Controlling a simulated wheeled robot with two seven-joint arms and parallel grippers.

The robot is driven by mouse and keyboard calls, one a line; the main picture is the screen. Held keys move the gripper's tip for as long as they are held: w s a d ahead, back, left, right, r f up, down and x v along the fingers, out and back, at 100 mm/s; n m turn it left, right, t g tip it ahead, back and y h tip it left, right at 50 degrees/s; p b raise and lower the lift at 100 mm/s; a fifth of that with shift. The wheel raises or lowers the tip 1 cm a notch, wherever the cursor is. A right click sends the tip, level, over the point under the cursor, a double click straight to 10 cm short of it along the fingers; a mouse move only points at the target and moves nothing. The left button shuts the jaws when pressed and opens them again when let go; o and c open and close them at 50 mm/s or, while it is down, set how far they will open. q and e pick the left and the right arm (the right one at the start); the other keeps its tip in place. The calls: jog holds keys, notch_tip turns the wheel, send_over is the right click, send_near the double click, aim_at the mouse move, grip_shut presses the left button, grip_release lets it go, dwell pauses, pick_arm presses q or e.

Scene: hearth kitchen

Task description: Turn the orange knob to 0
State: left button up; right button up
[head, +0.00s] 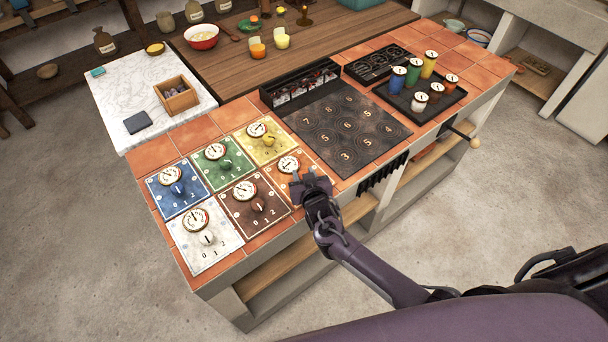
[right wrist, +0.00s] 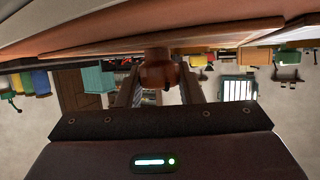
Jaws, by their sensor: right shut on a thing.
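In the head view the gripper covers the orange knob and most of the panel's markings, so the knob's setting is hidden. In the right wrist view the orange-brown knob (right wrist: 157,70) sits between the two fingers of my right gripper (right wrist: 160,92), which is shut on it. My left gripper is not in view.
Blue (head: 178,190), green (head: 216,160), yellow (head: 260,140), brown (head: 247,204) and white (head: 207,238) panels with dials and knobs surround it. A black numbered plate (head: 345,132) lies to the right. A crank handle (head: 463,136) sticks out from the counter's front.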

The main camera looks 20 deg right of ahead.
jog(key=o, duration=1)
jog(key=shift+c, duration=0.2)
jog(key=shift+b+v, duration=0.3)
jog(key=shift+v, duration=3.65)
jog(key=shift+d, duration=0.1)
